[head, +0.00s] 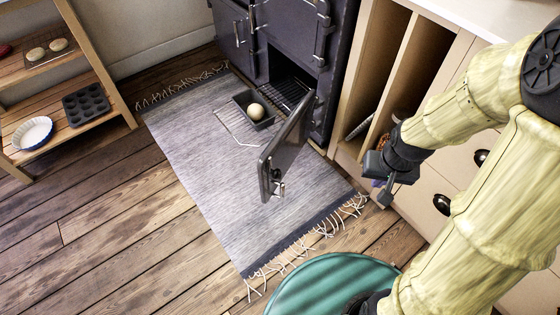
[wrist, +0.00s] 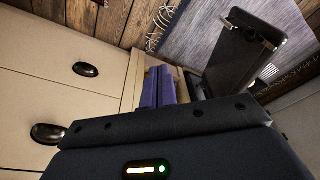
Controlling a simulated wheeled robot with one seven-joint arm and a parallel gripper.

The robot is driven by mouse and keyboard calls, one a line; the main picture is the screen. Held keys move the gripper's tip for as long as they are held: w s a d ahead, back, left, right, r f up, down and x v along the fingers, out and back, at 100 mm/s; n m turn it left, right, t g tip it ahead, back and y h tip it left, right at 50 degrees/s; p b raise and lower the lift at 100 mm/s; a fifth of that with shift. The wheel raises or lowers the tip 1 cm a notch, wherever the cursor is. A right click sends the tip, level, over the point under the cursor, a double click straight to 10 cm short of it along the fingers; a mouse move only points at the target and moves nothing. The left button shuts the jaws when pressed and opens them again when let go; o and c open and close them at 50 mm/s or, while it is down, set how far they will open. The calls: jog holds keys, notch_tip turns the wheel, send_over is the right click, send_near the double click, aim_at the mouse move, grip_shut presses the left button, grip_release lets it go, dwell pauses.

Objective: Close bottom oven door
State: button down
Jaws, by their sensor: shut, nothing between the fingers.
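The bottom oven door (head: 289,145) is dark and stands swung wide open from the dark range (head: 290,45), jutting out over the rug. Its latch handle is at the near free edge. The door also shows in the wrist view (wrist: 235,62), upper right. The lower oven opening is exposed, with a wire rack (head: 288,92) inside. My gripper (head: 382,196) is to the right of the door, in front of the cabinets, apart from the door. Its two bluish fingers (wrist: 158,88) are together and empty in the wrist view.
A wire rack (head: 225,122) with a dark pan (head: 241,99) holding a pale round thing is in front of the oven opening. A grey fringed rug (head: 200,150) covers the floor. Cream drawers with black pulls (head: 442,204) are at right. A wooden shelf (head: 100,55) stands left.

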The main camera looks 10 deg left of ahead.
jog(key=w+a+f+m+y+p, duration=0.1)
jog(key=w+a+f+y, duration=0.3)
jog(key=a, duration=0.4)
jog(key=w+a+f+m+y+p, duration=0.1)
jog(key=w+a+f+m+y, duration=0.1)
jog(key=w+a+f+y, duration=0.2)
jog(key=a+f, duration=0.3)
jog(key=shift+w+a+m+t+y, duration=0.3)
jog(key=shift+a+y, duration=0.05)
jog(key=shift+y, duration=0.05)
jog(key=shift+f, duration=0.15)
